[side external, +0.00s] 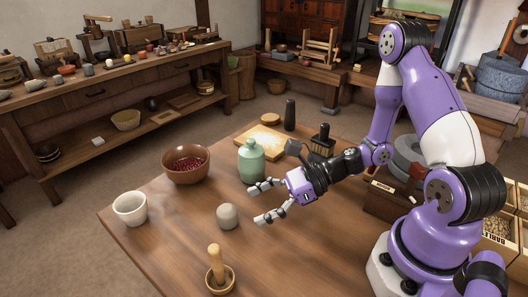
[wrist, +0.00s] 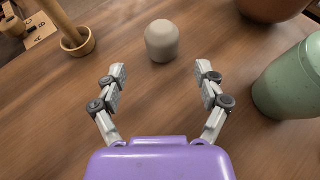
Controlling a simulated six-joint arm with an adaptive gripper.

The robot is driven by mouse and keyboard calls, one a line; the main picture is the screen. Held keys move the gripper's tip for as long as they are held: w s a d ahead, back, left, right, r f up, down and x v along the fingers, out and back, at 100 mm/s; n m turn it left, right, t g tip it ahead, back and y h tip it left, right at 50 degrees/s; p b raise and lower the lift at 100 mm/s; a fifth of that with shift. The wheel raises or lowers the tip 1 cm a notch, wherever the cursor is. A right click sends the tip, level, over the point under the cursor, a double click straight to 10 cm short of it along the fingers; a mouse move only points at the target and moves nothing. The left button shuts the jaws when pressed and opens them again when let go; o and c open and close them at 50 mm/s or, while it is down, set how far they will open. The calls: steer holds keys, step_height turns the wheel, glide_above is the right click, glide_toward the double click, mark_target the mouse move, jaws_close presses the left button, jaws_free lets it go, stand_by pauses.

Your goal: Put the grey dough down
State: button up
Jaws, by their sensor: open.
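The grey dough (side external: 227,216) is a small rounded lump standing on the wooden table (side external: 165,240). In the wrist view the dough (wrist: 162,41) sits just beyond the fingertips, roughly midway between them. My gripper (side external: 259,202) is open, low over the table to the right of the dough. In the wrist view the fingers of my gripper (wrist: 159,72) are spread wide with bare table between them. The fingers and the dough are apart.
A green bottle (side external: 251,161) stands close behind my gripper. A brown bowl of red beans (side external: 186,164), a pale cup (side external: 130,208) and a wooden mortar with pestle (side external: 219,278) stand around the dough. The table between the cup and mortar is clear. A board (side external: 258,148) lies at the back.

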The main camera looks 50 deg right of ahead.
mark_target(227, 214)
steer(key=x, duration=0.7)
steer(key=shift+w+a+r, duration=0.1)
steer(key=shift+w+r, duration=0.15)
jaws_close()
step_height(227, 214, up, 10)
steer(key=shift+f, duration=0.1)
steer(key=s+d+r+m+t+h, duration=0.1)
steer(key=d+r+m+t+h, duration=0.2)
steer(key=d+r, duration=0.7)
steer(key=shift+s+d+m+h, duration=0.35)
steer(key=shift+m+h, duration=0.15)
steer(key=shift+m, duration=0.1)
